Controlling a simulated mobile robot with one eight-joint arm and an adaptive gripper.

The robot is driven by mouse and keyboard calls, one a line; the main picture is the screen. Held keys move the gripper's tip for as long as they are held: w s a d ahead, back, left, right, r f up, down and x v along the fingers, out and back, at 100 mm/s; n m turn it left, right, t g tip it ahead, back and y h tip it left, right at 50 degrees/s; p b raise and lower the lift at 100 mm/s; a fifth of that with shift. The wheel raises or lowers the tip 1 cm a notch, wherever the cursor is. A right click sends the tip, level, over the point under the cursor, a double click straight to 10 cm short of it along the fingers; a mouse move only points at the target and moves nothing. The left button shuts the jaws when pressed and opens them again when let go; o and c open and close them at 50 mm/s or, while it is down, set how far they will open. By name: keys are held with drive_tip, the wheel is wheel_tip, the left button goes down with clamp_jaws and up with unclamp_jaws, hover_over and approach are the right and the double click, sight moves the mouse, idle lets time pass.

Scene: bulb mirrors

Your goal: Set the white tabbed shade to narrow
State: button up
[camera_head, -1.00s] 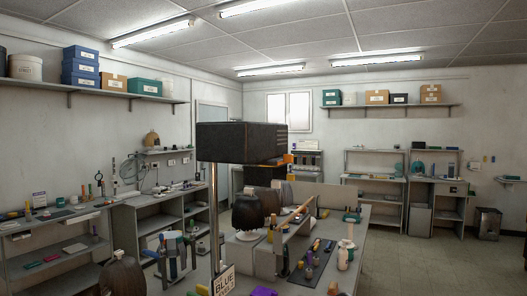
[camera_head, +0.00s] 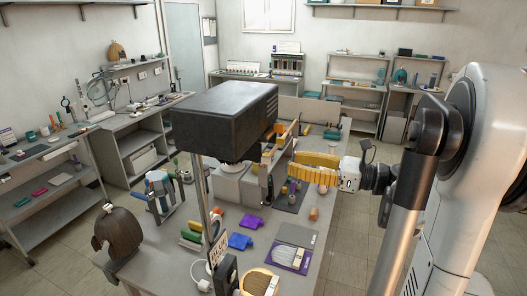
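I cannot clearly make out a white tabbed shade. A small pale rounded piece (camera_head: 228,165) shows partly under a large black box (camera_head: 226,118), which hides most of it; I cannot tell what it is. My arm comes in from the right. At its end, past a dark wrist and a white block, is my gripper (camera_head: 316,168), a yellow ribbed shape held above the right part of the bench. Its fingers are seen from the side and blend together, so open or shut is unclear. Nothing is clearly seen held in it.
The black box stands on a metal pole above the bench (camera_head: 168,262), with a BLUE sign (camera_head: 217,248) low on it. A brown ribbed dome (camera_head: 118,232) sits front left. Purple pieces (camera_head: 249,221), a purple-edged card (camera_head: 288,258) and a tan ribbed piece (camera_head: 258,281) lie in front.

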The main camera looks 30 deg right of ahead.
sight(268, 158)
drive_tip(key=x, duration=0.7)
drive_tip(key=shift+w+a+p, duration=0.25)
drive_tip(key=shift+w+p, duration=0.1)
clamp_jaws()
